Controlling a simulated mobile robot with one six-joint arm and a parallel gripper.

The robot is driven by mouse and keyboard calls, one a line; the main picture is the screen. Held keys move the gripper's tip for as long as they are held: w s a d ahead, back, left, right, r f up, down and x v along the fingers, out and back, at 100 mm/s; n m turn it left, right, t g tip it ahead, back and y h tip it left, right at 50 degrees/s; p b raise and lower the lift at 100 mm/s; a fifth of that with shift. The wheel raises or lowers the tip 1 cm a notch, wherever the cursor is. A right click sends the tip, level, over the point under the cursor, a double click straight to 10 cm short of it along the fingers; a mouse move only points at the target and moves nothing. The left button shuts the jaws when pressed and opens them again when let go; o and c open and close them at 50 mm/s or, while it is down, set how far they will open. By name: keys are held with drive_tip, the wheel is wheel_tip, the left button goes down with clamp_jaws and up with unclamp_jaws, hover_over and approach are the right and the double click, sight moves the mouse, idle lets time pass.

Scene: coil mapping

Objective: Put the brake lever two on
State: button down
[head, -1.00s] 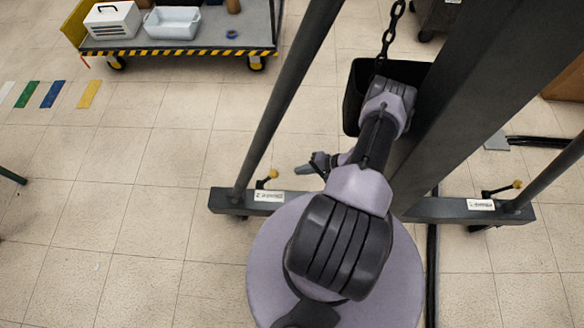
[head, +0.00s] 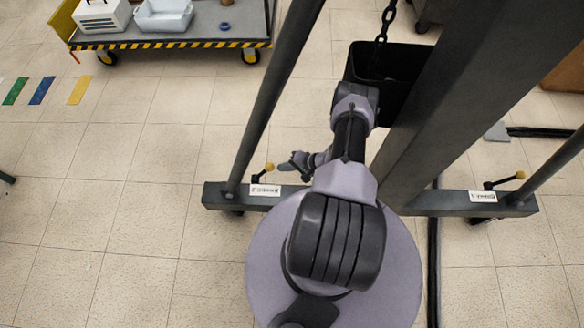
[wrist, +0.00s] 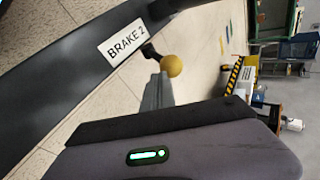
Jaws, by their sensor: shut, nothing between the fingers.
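The brake two lever has a yellow ball knob (head: 269,167) on a short dark stem and stands up from the left part of the dark frame beam (head: 222,196). In the wrist view the knob (wrist: 171,66) is just beyond the fingertips, beside the white "BRAKE 2" label (wrist: 121,42). My gripper (head: 284,166) is shut and empty, just right of the knob in the head view. In the wrist view my gripper (wrist: 158,80) points at the knob and partly overlaps its lower edge; I cannot tell whether they touch.
A second yellow-knobbed lever (head: 519,175) stands on the beam's right part. Slanted posts (head: 285,85) and a thick column (head: 460,100) rise near my arm. A black bin (head: 400,62) hangs on a chain behind.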

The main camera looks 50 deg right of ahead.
drive_tip(key=shift+w+a+f, duration=0.2)
drive_tip(key=shift+w+f, duration=0.15)
drive_tip(key=shift+w, duration=0.05)
